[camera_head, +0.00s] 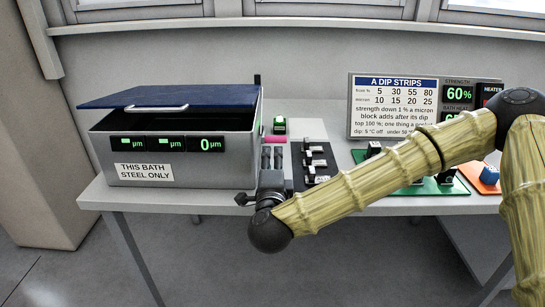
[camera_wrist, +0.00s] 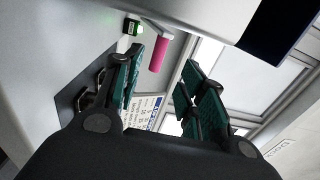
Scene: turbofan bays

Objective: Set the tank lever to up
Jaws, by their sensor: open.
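The steel tank (camera_head: 185,172) stands on the left of the bench, its blue lid (camera_head: 175,96) raised over the opening. A pink bar (camera_head: 274,139) shows just right of the tank, beside a small green-lit box (camera_head: 279,125). It may be the tank lever's handle; its up or down position is not clear. My gripper (camera_head: 272,156) is open at the tank's front right corner, apart from the pink bar. In the wrist view, the pink bar (camera_wrist: 160,52) lies beyond the open fingers of my gripper (camera_wrist: 160,75), with nothing between them.
A black panel with several white-topped switches (camera_head: 314,160) lies right of my gripper. A dip-strip sign (camera_head: 393,106) and strength display (camera_head: 458,93) stand behind my arm. A green mat (camera_head: 445,187) and a blue block (camera_head: 489,176) on orange are at right.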

